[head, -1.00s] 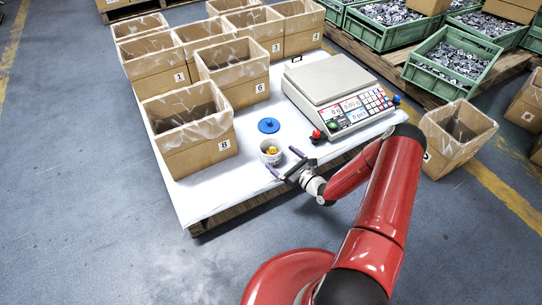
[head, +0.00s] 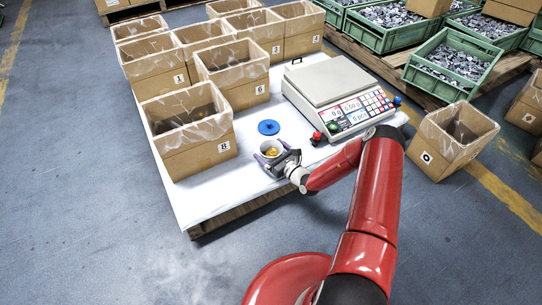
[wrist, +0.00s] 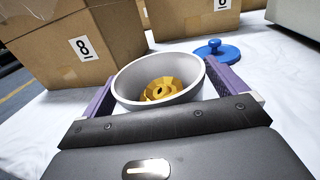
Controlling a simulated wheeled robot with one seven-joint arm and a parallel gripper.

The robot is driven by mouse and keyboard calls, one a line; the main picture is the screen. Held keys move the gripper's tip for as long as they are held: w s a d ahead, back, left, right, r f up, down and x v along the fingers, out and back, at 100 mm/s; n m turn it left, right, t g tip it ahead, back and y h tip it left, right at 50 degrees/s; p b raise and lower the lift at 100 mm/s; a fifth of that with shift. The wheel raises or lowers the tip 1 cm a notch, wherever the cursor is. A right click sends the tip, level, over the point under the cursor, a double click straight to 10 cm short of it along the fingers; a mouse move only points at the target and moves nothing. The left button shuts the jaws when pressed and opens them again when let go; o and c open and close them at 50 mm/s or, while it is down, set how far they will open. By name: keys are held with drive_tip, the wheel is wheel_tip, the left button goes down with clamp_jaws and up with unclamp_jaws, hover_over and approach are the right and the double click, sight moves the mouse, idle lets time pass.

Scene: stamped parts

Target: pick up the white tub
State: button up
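The white tub (head: 270,148) stands near the front edge of the white-covered table and holds yellow-gold parts. In the wrist view the tub (wrist: 125,80) is round and open at the top, with the gold parts (wrist: 163,88) inside. My gripper (head: 271,155) is around the tub, with one purple finger on each side of it. In the wrist view my gripper (wrist: 163,95) has its fingers close beside the tub's walls. Whether the pads press on it cannot be made out. The tub's lower front is hidden by my gripper.
A blue lid (head: 268,127) with a knob lies just behind the tub. A box marked 8 (head: 205,158) stands to the left, and a box marked 6 (head: 245,92) behind.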

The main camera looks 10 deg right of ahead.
drive_tip(key=c, duration=1)
drive_tip(key=shift+o, duration=0.2)
drive_tip(key=shift+r, duration=0.1)
